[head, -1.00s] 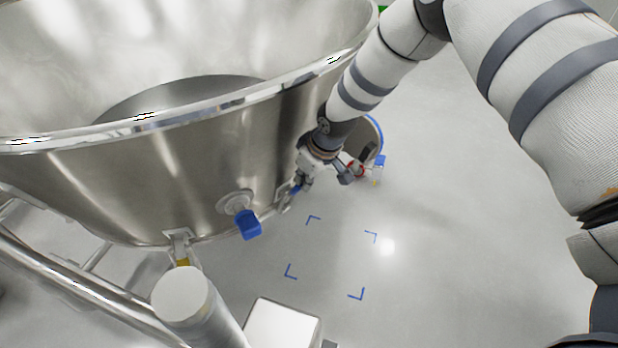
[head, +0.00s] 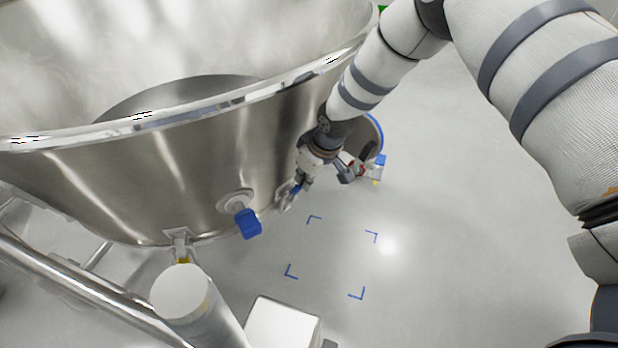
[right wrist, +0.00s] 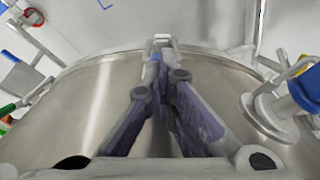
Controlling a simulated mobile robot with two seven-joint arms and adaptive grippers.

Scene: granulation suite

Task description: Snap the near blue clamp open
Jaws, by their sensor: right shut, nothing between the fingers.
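The near blue clamp (head: 295,190) is a small metal latch with a blue part, low on the outside of the steel bowl. Its metal loop (right wrist: 162,41) shows in the right wrist view just beyond my fingertips, with a bit of blue beside them. My right gripper (head: 302,184) is at this clamp, pointing down along the bowl wall. In the right wrist view the right gripper (right wrist: 164,76) is shut with nothing between its fingers. The fingers hide part of the clamp, so I cannot tell whether they touch it or how far its lever is raised. My left gripper is out of view.
The big steel bowl (head: 160,190) fills the left. A blue-capped fitting (head: 248,223) sticks out of its wall left of the clamp. A white post (head: 180,292) and a pale box (head: 284,325) stand in front. The floor with blue corner marks is clear.

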